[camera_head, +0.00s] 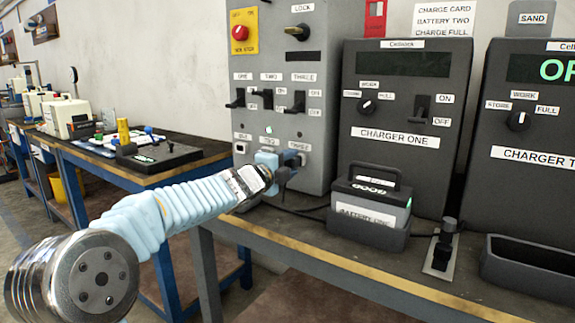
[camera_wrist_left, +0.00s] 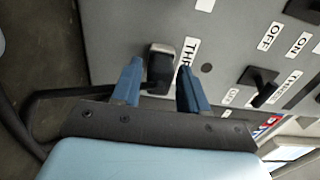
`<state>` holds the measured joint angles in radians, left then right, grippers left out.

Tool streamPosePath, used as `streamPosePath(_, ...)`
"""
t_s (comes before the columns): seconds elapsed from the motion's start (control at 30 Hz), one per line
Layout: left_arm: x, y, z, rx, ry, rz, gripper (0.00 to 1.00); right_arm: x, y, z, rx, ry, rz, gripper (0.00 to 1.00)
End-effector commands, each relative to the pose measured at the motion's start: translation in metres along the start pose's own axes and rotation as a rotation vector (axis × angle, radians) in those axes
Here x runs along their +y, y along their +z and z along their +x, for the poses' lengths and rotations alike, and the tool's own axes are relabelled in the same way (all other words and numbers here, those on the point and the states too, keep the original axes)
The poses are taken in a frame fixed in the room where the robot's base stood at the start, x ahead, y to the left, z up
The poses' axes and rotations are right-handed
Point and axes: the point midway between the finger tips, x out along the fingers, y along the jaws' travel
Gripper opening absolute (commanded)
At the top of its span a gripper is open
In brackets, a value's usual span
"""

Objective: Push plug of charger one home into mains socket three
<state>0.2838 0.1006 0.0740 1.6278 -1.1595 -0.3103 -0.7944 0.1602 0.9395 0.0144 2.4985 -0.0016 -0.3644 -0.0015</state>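The plug (camera_wrist_left: 160,66) is a dark block beside the partly covered "THREE" label (camera_wrist_left: 187,52) on the grey panel. It sits against the panel at the right-hand socket; I cannot tell how deep it is. My left gripper (camera_head: 272,170) reaches the lower panel front. In the left wrist view its two blue fingers (camera_wrist_left: 158,82) stand either side of the plug, with a visible gap at the left finger. A black cable (camera_wrist_left: 65,93) runs off to the left. In the head view the fingers largely hide the plug. My right gripper is out of view.
Charger one (camera_head: 405,130) stands right of the mains panel (camera_head: 277,60), with battery one (camera_head: 370,200) in a tray before it. Panel switches (camera_head: 265,97) sit above the sockets. A blue-legged bench (camera_head: 160,178) with equipment is at left. The near bench edge (camera_head: 330,262) is clear.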

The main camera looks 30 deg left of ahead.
Motion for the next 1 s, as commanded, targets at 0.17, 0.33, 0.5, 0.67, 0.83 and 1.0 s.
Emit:
streamPosePath(0.17,0.0,0.0,0.0,0.0,0.0,0.0,0.6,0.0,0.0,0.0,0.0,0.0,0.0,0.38)
streamPosePath(0.33,0.0,0.0,0.0,0.0,0.0,0.0,0.6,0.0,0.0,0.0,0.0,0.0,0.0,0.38)
streamPosePath(0.5,-0.001,0.001,-0.012,-0.002,-0.001,0.001,0.6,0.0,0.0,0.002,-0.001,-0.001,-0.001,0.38)
streamPosePath(0.67,-0.001,0.001,-0.046,-0.003,-0.002,0.002,0.6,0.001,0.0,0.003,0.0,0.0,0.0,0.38)
streamPosePath(0.83,-0.001,0.0,-0.089,-0.003,-0.002,0.001,0.6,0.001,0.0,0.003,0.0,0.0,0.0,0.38)
streamPosePath(1.0,-0.001,0.0,-0.121,-0.002,-0.001,0.0,0.6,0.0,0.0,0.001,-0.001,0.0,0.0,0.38)
